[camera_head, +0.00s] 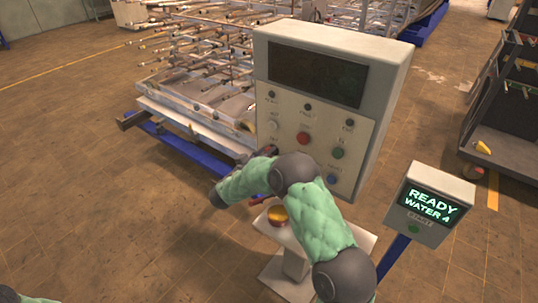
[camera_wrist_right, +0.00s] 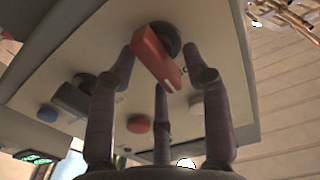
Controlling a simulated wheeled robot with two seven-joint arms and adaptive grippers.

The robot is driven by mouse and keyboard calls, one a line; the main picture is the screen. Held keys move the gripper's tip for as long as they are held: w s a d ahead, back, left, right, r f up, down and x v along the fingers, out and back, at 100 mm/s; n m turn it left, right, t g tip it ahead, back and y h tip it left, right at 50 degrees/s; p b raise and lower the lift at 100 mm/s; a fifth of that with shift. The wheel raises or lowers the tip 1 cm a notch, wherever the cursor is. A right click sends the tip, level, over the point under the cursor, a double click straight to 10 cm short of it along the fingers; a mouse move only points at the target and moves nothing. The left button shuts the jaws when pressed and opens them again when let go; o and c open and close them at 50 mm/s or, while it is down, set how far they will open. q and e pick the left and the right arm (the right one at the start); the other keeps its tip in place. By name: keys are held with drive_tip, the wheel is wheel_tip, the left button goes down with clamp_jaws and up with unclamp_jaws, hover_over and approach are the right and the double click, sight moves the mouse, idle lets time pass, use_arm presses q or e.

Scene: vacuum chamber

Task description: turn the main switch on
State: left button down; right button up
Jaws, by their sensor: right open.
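The main switch (camera_wrist_right: 156,57) shows in the right wrist view as a red lever on a dark round base, set in the pale panel. My right gripper (camera_wrist_right: 165,74) is open, its dark fingers spread around the red lever. I cannot tell whether any finger touches it. My left gripper is not in view.
The panel has several buttons, including a red one (camera_head: 303,138), a green one (camera_head: 338,153) and a blue one (camera_head: 332,179). A small display (camera_head: 432,205) reads READY WATER. A rack of rods (camera_head: 205,60) stands behind; floor at left is clear.

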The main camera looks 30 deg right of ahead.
drive_tip(key=shift+w+d, duration=0.25)
drive_tip(key=shift+d, duration=0.45)
clamp_jaws()
